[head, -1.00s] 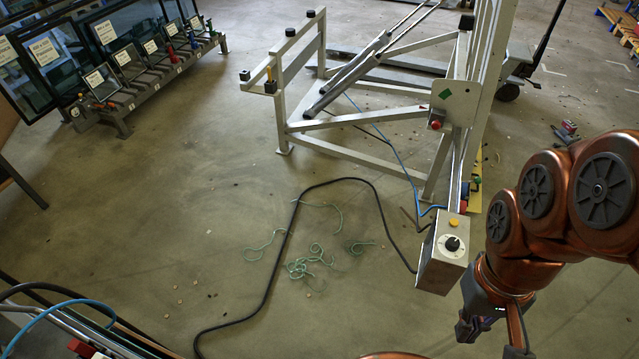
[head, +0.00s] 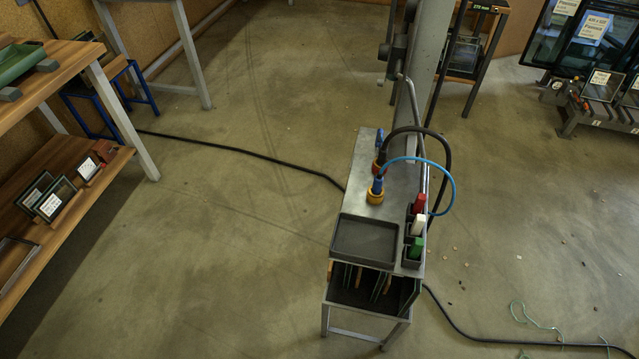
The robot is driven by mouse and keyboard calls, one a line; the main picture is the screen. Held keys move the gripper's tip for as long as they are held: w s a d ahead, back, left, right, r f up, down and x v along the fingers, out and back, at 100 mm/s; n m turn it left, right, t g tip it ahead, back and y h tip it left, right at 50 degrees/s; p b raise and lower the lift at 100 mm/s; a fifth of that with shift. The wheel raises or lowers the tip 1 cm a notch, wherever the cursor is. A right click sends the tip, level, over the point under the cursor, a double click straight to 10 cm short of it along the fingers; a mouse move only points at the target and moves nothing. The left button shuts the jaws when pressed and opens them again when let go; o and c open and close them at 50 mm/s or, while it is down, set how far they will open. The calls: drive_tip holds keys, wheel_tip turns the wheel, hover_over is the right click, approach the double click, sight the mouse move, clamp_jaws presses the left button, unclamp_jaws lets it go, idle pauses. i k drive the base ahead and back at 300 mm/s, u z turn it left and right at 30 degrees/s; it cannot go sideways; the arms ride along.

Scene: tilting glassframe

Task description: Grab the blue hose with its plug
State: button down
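The blue hose (head: 450,178) arcs over the right side of a narrow metal stand (head: 362,158). One end runs to a blue plug (head: 377,184) that stands upright in a yellow-orange fitting (head: 375,196) on the stand's top. The other end of the hose drops behind the stand's right edge, where I lose it. A black hose (head: 440,140) arcs just behind it, towards a second blue-topped fitting (head: 379,139). My gripper is not in view now.
The stand's top also holds an empty dark tray (head: 364,240) and red, white and green bottles (head: 417,225) in holders. A post rises behind. A black cable (head: 240,150) crosses the floor. A wooden shelf (head: 95,190) stands left. Open floor lies between shelf and stand.

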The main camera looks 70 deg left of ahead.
sight(378, 178)
drive_tip(key=u, duration=2.3)
drive_tip(key=k, duration=0.4)
drive_tip(key=u, duration=0.95)
drive_tip(key=i, duration=0.85)
drive_tip(key=z, duration=0.75)
